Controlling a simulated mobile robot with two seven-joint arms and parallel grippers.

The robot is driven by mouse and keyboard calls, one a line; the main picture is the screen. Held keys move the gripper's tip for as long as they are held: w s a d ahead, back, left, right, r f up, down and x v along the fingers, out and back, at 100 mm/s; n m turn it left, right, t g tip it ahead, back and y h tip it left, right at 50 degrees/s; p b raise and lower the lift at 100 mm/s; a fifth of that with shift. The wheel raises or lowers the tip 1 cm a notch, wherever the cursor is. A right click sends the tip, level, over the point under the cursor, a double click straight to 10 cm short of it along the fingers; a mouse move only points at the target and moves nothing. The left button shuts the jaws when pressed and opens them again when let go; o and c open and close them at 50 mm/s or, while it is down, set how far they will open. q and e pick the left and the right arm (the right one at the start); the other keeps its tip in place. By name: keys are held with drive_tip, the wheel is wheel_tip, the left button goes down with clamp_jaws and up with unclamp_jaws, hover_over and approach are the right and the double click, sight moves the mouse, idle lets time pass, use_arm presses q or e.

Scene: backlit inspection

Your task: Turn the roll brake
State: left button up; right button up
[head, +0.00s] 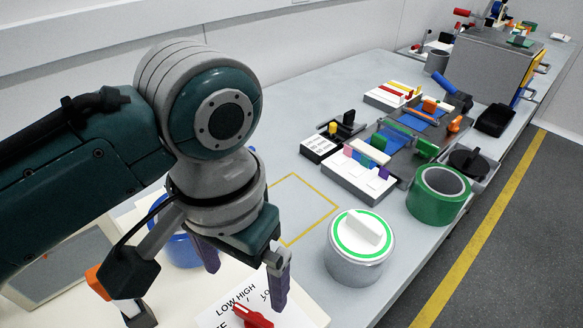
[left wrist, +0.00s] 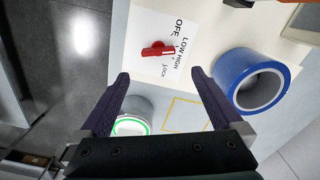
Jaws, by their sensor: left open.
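The roll brake is a red bar-shaped knob (head: 252,316) on a white dial plate (left wrist: 148,22) marked OFF, LOW, HIGH and what looks like LOCK. In the left wrist view the red knob (left wrist: 157,50) lies beyond the fingertips, between their lines. I cannot tell which mark it points at. My left gripper (head: 243,268) is open and empty above the plate, apart from the knob. Its two dark purple fingers also show in the left wrist view (left wrist: 160,76). In the head view the picture's bottom edge cuts off part of the dial. My right gripper is in neither view.
A blue roll (left wrist: 230,72) stands beside the dial plate. A grey tub with a green-ringed lid (head: 345,268) stands to the right of the gripper. A yellow outlined square (head: 308,192) on the table is empty. A green tape roll (head: 424,207) and several racks stand farther back.

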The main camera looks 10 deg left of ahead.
sight(251, 317)
use_arm(q)
drive_tip(key=f, duration=0.3)
drive_tip(key=f+b, duration=0.1)
drive_tip(key=f, duration=0.1)
drive_tip(key=s+f+b, duration=0.1)
drive_tip(key=f, duration=0.2)
drive_tip(key=shift+f, duration=0.35)
drive_tip(key=shift+w+f, duration=0.1)
drive_tip(key=shift+f, duration=0.4)
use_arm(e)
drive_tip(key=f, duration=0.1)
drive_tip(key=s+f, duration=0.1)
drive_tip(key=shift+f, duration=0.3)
use_arm(q)
drive_tip(key=c, duration=1.2)
